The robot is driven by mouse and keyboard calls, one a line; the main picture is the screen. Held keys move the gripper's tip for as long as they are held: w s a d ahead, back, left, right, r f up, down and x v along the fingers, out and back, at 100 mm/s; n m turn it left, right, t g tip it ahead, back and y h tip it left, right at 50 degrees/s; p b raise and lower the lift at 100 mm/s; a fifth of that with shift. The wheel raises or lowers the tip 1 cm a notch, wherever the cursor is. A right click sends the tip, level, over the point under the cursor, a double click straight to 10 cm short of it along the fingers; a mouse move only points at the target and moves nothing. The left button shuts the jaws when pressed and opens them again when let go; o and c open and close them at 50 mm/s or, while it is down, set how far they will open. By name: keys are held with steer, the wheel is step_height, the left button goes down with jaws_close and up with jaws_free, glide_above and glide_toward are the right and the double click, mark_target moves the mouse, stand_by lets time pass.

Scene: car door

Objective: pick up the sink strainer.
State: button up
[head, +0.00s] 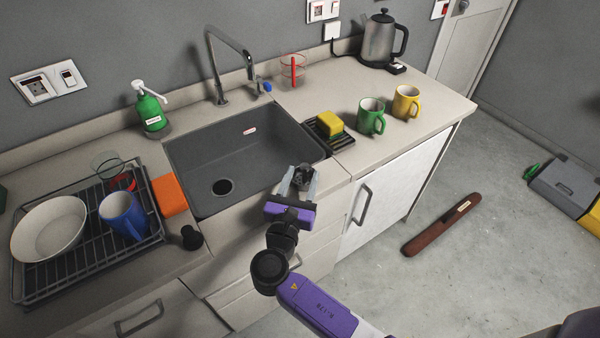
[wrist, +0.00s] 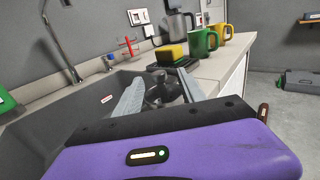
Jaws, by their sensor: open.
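A dark, round-knobbed piece that looks like the sink strainer (head: 303,179) is at the front right edge of the sink, between the fingers of my gripper (head: 302,171). In the wrist view the dark knobbed strainer (wrist: 160,91) shows between the two grey fingers. My gripper is open, its fingers on either side of the strainer; I cannot tell whether they touch it. The strainer's lower part is hidden by my gripper. The grey sink (head: 245,137) is empty, with a dark round drain hole (head: 223,187).
A black knob-like piece (head: 191,237) stands by the dish rack (head: 88,268) and orange sponge (head: 170,194). A yellow sponge (head: 330,122), green mug (head: 371,117) and yellow mug (head: 406,102) stand right of the sink. The tap (head: 231,62) rises behind it.

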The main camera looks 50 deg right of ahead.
steer(key=x, duration=0.3)
steer(key=p+x, duration=0.1)
steer(key=x, duration=0.3)
steer(key=shift+w+a+r+p, duration=0.1)
steer(key=shift+r+p, duration=0.1)
steer(key=shift+p, duration=0.1)
steer(key=shift+c, duration=0.2)
jaws_close()
